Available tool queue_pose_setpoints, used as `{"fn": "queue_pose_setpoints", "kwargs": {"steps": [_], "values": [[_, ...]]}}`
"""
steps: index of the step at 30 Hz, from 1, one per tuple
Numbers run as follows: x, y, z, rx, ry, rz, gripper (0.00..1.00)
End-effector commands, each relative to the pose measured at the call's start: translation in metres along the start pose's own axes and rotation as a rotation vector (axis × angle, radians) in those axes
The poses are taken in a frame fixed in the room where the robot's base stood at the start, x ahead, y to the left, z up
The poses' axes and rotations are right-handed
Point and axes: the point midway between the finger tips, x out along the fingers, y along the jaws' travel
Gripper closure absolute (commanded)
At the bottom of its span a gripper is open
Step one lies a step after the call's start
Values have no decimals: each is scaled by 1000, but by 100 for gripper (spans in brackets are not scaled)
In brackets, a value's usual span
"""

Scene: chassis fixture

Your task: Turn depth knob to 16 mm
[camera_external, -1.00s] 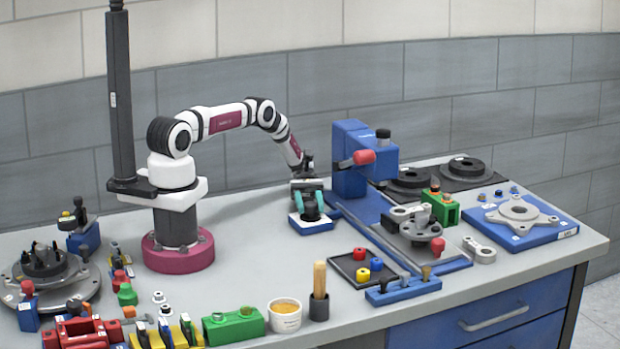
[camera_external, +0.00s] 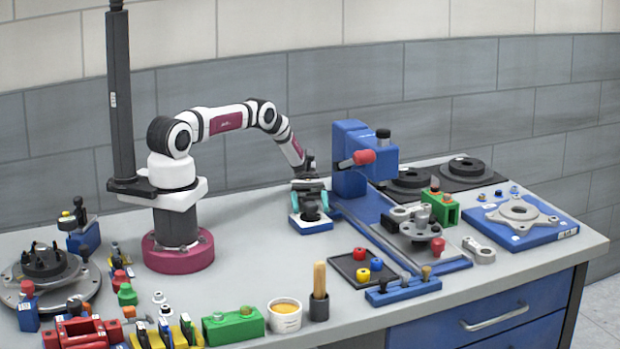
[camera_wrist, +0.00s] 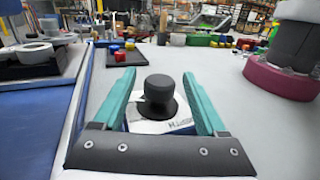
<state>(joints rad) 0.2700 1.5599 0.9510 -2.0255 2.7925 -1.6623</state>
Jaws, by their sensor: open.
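The depth knob (camera_wrist: 160,92) is a dark, round, stepped knob on a small block with a white top face and blue sides. In the external view the block (camera_external: 311,226) stands on the bench, left of the blue press, and the knob shows small beneath my wrist. My gripper (camera_wrist: 160,75) is open, its two teal fingers to the left and right of the knob. A gap shows between each finger and the knob in the wrist view. Printed marks on the white face are partly hidden and too small to read.
A blue press (camera_external: 360,165) with a red handle stands just right of the knob block. A black tray (camera_external: 362,269) with red, yellow and blue pieces lies in front of the press. The bench is clear left of the knob block, toward my base.

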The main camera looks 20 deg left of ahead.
Motion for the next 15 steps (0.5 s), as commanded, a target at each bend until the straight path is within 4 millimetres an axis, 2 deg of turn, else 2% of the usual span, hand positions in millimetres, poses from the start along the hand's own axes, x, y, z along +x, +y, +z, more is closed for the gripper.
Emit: {"fn": "queue_pose_setpoints", "kwargs": {"steps": [4, 8, 15], "values": [[0, 0, 12, 1, 1, 0, 26], [3, 0, 46, 0, -1, -1, 26], [64, -5, 80, 0, 1, -4, 26]]}}
